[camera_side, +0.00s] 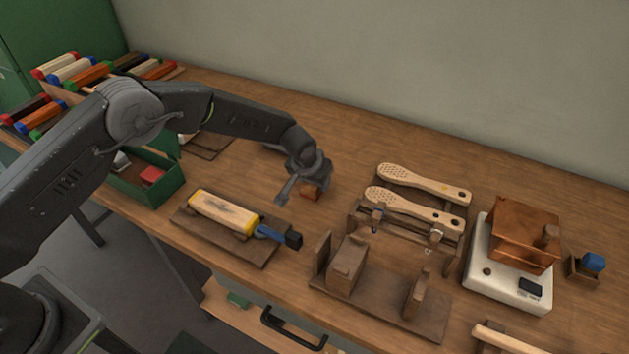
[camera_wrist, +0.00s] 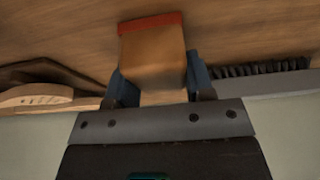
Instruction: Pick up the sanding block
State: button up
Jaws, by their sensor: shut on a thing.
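The sanding block (camera_side: 311,191) is a small brown block near the middle of the bench, partly hidden by my gripper in the side view. In the wrist view the sanding block (camera_wrist: 153,52) is tan with a red strip along its far edge. My gripper (camera_side: 300,190) points down at it, and its blue-grey fingers close on both sides of the block in the wrist view (camera_wrist: 155,80). Whether the block rests on the bench or is just clear of it, I cannot tell.
Two perforated wooden brush handles (camera_side: 420,186) lie on a rack to the right. A wooden fixture (camera_side: 380,298) stands in front of them. A yellow-ended brush block (camera_side: 223,212) sits on a board front left. A white scale (camera_side: 506,282) bears a copper box (camera_side: 525,232).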

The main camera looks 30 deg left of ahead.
jog(key=r, duration=0.4)
jog(key=shift+a+r, duration=0.25)
jog(key=shift+a, duration=0.1)
jog(key=s+a+r, duration=0.2)
jog(key=a+r, duration=0.4)
jog(key=a, duration=0.4)
jog(key=shift+s+a+r, duration=0.15)
jog(key=shift+s+a, duration=0.05)
jog(key=shift+a, duration=0.2)
